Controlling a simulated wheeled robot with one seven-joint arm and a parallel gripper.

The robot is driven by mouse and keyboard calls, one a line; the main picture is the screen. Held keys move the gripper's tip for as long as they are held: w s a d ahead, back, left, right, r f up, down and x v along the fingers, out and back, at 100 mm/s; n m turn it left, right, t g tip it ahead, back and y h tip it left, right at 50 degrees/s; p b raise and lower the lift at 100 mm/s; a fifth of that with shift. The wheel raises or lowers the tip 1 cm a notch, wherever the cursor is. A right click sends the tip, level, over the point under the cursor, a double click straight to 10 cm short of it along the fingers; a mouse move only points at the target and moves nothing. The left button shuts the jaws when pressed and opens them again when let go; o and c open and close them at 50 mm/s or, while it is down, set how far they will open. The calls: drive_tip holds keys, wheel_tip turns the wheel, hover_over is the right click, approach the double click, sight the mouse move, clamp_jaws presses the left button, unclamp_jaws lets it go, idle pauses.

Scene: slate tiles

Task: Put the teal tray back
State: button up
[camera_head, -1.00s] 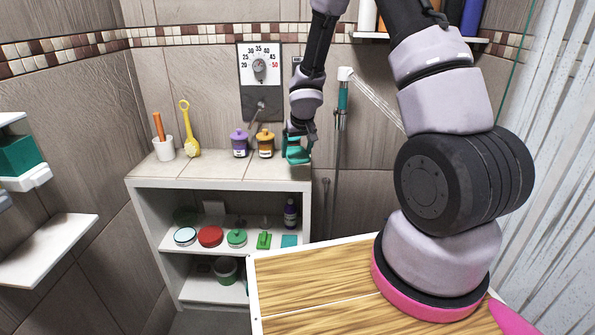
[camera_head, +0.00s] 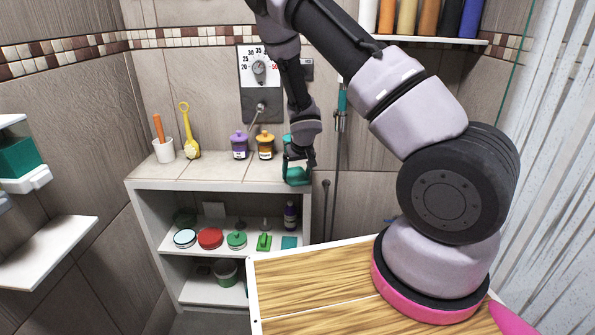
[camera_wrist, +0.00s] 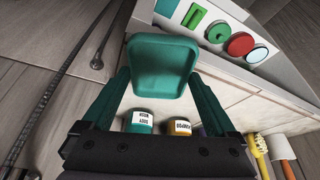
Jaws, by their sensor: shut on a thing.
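The teal tray (camera_head: 297,177) is a shallow square tray with rounded corners. My gripper (camera_head: 299,163) is shut on it and holds it near the front right corner of the white shelf unit's tiled top (camera_head: 215,170). In the wrist view the tray (camera_wrist: 163,66) sits between the two fingers of my gripper (camera_wrist: 163,80), with its hollow side facing the camera. The head view does not show clearly whether it touches the unit. A flat teal square (camera_head: 289,242) lies at the right end of the unit's middle shelf.
A purple jar (camera_head: 239,146), an orange jar (camera_head: 265,146) and a labelled teal jar (camera_wrist: 139,122) stand on the unit's top. The middle shelf holds round white, red (camera_head: 210,238) and green items, a green brush (camera_head: 264,242) and a purple bottle (camera_head: 290,215). A wooden counter (camera_head: 315,285) is in front.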

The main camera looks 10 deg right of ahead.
drive_tip(key=shift+f, duration=0.15)
drive_tip(key=shift+d+f, duration=0.15)
drive_tip(key=o, duration=1)
